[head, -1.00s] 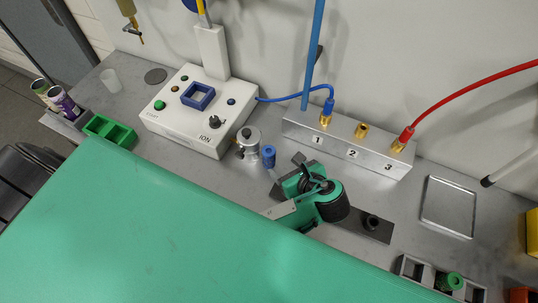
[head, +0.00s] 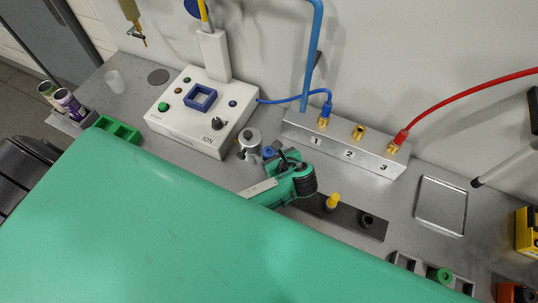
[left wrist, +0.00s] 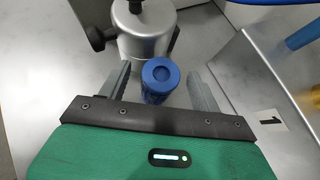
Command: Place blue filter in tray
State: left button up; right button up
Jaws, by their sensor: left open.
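The blue filter (head: 268,152) is a small blue cylinder standing on the grey bench beside a round metal vessel. It shows upright in the left wrist view (left wrist: 160,75), with a round recess in its top. My left gripper (head: 275,160) is open, with one finger on each side of the filter in the wrist view (left wrist: 160,82); contact cannot be told. In the head view the gripper partly hides the filter. A shallow square metal tray (head: 417,206) lies empty on the bench at the right. My right gripper is not in view.
The metal vessel (head: 249,142) stands close by the filter. A white control box (head: 195,137) is behind left, a numbered metal block (head: 345,150) behind right. A yellow piece (head: 333,201) stands on a dark strip (head: 350,219). A green holder (head: 118,131) is at far left.

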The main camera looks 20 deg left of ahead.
pick_arm(q)
jog(key=c, duration=1.2)
